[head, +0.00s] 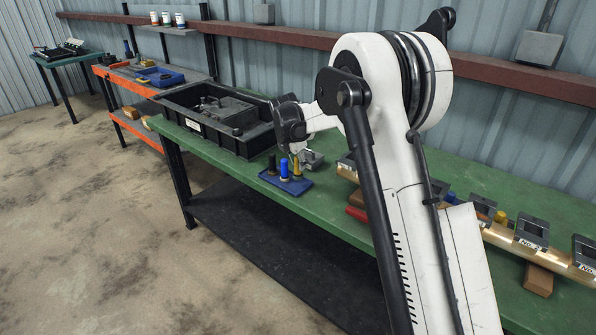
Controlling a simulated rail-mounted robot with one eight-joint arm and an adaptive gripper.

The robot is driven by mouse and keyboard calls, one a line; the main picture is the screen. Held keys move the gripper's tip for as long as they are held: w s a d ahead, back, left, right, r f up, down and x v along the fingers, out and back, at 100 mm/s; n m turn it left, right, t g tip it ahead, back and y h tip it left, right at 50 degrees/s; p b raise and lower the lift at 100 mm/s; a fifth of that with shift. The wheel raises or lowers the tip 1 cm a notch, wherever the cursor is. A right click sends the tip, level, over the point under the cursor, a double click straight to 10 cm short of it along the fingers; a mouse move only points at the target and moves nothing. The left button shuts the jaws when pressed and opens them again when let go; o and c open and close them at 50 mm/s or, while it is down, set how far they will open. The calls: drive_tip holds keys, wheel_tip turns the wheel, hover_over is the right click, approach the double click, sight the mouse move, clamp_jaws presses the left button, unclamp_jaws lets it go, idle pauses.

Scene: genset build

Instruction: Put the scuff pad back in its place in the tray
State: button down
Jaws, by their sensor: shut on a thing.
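A small blue tray (296,188) lies near the front edge of the green bench. A dark brown piece (272,164), a blue piece (284,168) and a yellow-olive piece (297,166) stand upright in or over it. My gripper (297,149) points down, close above the yellow-olive piece. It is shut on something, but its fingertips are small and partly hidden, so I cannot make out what. I cannot tell which piece is the scuff pad, or whether the yellow-olive one is held or only stands below the fingers.
A large black bin (205,134) with dark parts is to the left. Further right, a rail (497,234) carries several grey blocks. A red piece (357,214) lies near the bench's front edge.

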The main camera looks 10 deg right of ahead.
sight(298, 175)
drive_tip(key=shift+f, duration=1.8)
drive_tip(key=shift+f, duration=0.1)
drive_tip(key=shift+f, duration=0.15)
drive_tip(key=c, duration=1.5)
unclamp_jaws()
drive_tip(key=shift+r, duration=0.25)
